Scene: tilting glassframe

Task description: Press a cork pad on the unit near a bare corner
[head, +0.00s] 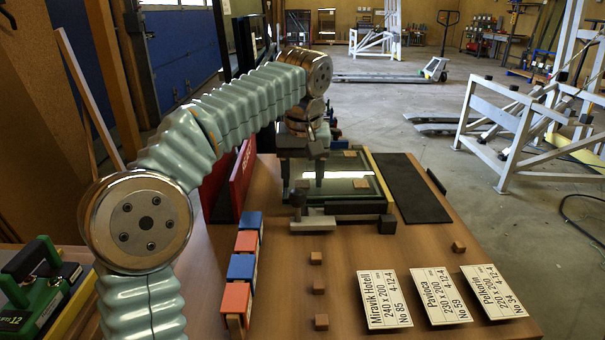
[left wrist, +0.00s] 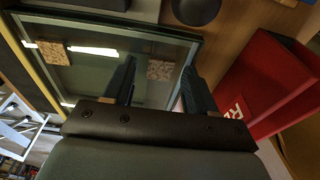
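The unit is a glass pane with dark edges (head: 341,200), lying on a dark support on the bench; it also shows in the left wrist view (left wrist: 105,75). My left gripper (head: 305,182) is over the unit, pointing down, with its fingers apart. In the left wrist view a speckled cork pad (left wrist: 160,70) shows between the open fingers (left wrist: 158,75), with a gap on each side. Another cork pad (left wrist: 53,52) sits near another corner. In the head view pads show on the unit at the right (head: 361,183) and far side (head: 350,153). My right gripper is not in view.
Small brown blocks (head: 319,287) stand on the bench (head: 400,255), one more (head: 459,246) to the right. Three label cards (head: 384,299) lie at the front. Blue and orange blocks (head: 241,267) form a row. A red rack (head: 242,178) stands left; a black mat (head: 411,188) lies right.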

